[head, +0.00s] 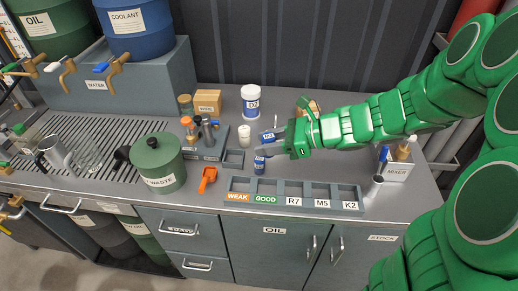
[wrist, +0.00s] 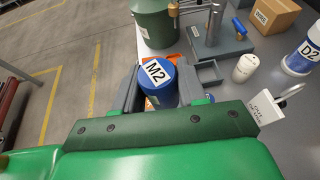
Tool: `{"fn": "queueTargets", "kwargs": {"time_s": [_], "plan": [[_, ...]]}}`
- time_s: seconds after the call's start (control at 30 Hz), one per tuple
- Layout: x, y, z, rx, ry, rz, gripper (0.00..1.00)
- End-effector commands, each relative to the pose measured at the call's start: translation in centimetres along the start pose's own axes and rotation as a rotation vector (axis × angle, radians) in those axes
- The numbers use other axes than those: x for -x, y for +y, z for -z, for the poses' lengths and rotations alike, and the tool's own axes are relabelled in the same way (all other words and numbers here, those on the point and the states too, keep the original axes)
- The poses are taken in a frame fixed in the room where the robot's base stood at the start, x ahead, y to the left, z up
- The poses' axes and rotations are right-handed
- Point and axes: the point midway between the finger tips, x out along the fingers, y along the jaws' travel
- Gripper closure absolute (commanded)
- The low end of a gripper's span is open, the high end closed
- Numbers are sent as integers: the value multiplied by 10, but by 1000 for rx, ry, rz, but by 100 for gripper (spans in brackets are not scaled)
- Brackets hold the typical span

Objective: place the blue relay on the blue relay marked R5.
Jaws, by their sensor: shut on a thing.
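My gripper (wrist: 158,88) is shut on a blue relay (wrist: 152,72) with a white M2 label on its top. Its grey fingers stand on either side of the relay. In the head view my gripper (head: 266,150) reaches in from the right, low over the bench behind the labelled tray. A small blue cylinder (head: 259,167) shows just below the fingertips; its marking is too small to read. I cannot read R5 on anything in either view.
A grey tray (head: 336,203) with WEAK, GOOD, R7, M5 and K2 labels lies along the front edge. An orange object (head: 207,179), the green waste bin (head: 157,162), a small white jar (head: 244,136) and the D2 jar (head: 251,100) stand around.

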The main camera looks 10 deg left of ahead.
Motion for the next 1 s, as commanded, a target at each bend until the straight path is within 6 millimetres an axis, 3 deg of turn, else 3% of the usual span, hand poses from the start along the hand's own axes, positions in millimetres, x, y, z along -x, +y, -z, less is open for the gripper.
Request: {"fn": "queueTargets", "kwargs": {"time_s": [0.3, 0.73, 1.0], "plan": [[-23, -34, 12, -1, 1, -2, 90], [-51, -62, 44, -4, 0, -3, 90], [-58, -70, 51, -1, -1, -1, 90]]}}
